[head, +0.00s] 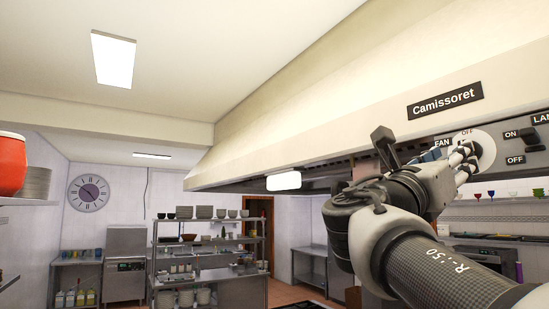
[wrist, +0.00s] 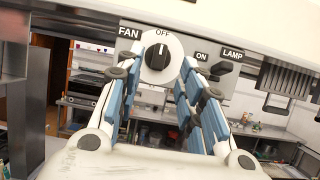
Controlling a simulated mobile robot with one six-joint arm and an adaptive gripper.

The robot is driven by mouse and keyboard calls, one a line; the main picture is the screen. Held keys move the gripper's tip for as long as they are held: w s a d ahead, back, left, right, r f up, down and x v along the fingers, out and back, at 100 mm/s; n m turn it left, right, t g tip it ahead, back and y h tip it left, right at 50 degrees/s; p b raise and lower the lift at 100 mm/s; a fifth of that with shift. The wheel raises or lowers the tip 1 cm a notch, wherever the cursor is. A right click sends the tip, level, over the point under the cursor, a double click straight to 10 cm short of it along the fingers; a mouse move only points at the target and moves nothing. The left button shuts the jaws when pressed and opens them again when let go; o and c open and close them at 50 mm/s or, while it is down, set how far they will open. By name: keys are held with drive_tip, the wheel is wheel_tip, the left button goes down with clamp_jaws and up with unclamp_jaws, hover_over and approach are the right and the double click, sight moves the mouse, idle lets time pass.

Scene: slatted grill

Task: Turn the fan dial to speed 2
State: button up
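The fan dial (wrist: 158,55) is a black knob on a round white plate marked OFF at the top, beside a FAN label, seen in the wrist view. The knob stands nearly upright, its top toward OFF; no speed numbers are readable. In the head view the white plate (head: 483,150) shows at the right on the hood, partly hidden by my gripper (head: 466,150). My gripper (wrist: 158,76) is open, its blue-padded fingers spread either side of the dial's lower part. Nothing is between the fingers, and I cannot tell whether they touch the plate.
A black lamp switch (wrist: 220,68) with ON and LAMP labels sits right of the dial, close to the right finger; it also shows in the head view (head: 530,138). The range hood (head: 330,140) slopes above my arm. Shelves with dishes (head: 205,240) stand farther back.

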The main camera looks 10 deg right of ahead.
drive_tip(key=p+x, duration=0.1)
drive_tip(key=x, duration=0.5)
drive_tip(key=shift+w+f, duration=0.1)
drive_tip(key=shift+a, duration=0.1)
drive_tip(key=shift+c, duration=0.4)
clamp_jaws()
